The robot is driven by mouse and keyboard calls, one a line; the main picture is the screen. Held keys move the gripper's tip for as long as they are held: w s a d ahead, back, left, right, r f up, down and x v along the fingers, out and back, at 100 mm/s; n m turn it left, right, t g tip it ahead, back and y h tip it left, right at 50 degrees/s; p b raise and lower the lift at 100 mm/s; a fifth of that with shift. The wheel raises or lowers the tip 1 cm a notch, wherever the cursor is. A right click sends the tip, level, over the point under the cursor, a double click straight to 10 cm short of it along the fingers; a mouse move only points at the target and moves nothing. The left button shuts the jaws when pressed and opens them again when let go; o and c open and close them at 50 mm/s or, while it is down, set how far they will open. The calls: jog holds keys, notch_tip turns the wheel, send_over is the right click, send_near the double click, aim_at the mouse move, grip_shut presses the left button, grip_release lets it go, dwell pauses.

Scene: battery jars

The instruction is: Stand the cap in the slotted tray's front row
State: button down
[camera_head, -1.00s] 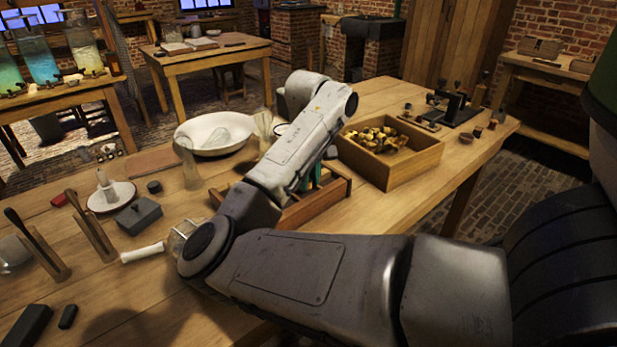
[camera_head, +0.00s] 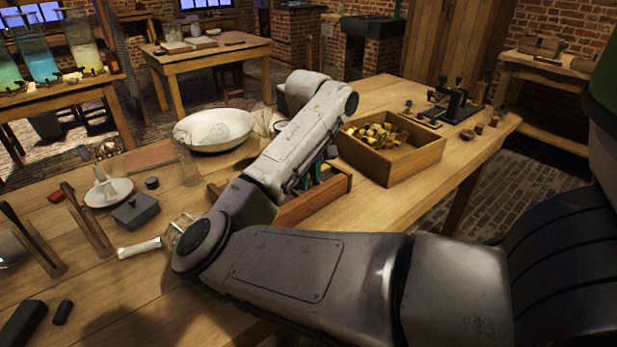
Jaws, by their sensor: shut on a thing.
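The slotted tray (camera_head: 322,202) is a wooden box with dividers on the table, and my forearm covers much of it. Narrow teal pieces show in or just above it, and I cannot tell what they are. My gripper (camera_head: 326,153) shows only as dark parts below my wrist, over the tray's far right part. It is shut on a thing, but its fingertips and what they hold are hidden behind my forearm. I cannot make out the cap.
A wooden box of yellowish pieces (camera_head: 422,163) stands right of the tray. A white basin (camera_head: 208,143) and glassware are behind left. A grey block (camera_head: 136,211), a white saucer (camera_head: 100,198) and a white-handled item (camera_head: 140,248) lie left.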

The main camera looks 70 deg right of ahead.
jog(key=c, duration=0.9)
grip_release()
jog(key=shift+r, duration=0.1)
jog(key=shift+r+p, duration=0.75)
jog(key=shift+p, duration=0.4)
notch_tip(320, 180, up, 12)
jog(key=shift+f, duration=0.2)
